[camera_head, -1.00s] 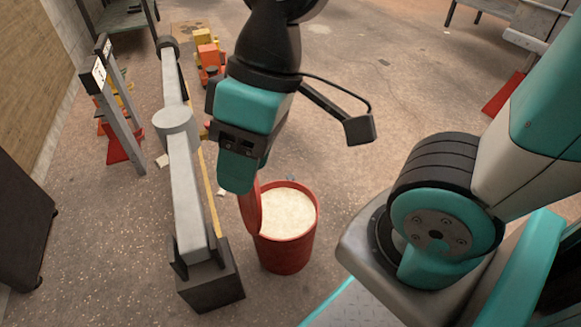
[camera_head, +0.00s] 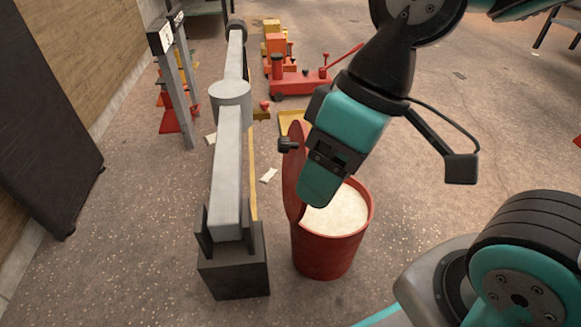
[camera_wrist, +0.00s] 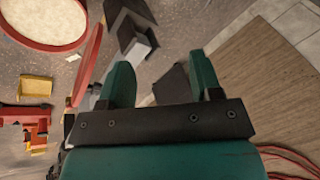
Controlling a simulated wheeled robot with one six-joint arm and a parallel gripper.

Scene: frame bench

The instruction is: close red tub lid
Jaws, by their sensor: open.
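The red tub (camera_head: 330,258) stands on the floor, its open top showing pale contents. Its red lid (camera_head: 293,175) stands roughly upright at the left rim, uncovering the tub. A small dark knob-like part (camera_head: 287,146) shows at the lid's left face. My gripper (camera_head: 317,192) hangs pointing down by the lid and partly covers the lid and the tub's opening. In the wrist view my gripper (camera_wrist: 162,72) has its two teal fingers apart with nothing between them. The lid (camera_wrist: 88,58) is nearly edge-on there, left of the left finger; contact cannot be told. The tub (camera_wrist: 45,46) is beyond it.
A grey beam (camera_head: 228,160) on a dark block foot (camera_head: 234,275) runs close along the tub's left. Red and yellow toy-like machines (camera_head: 300,84) stand behind. A dark panel (camera_head: 45,130) leans at the left.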

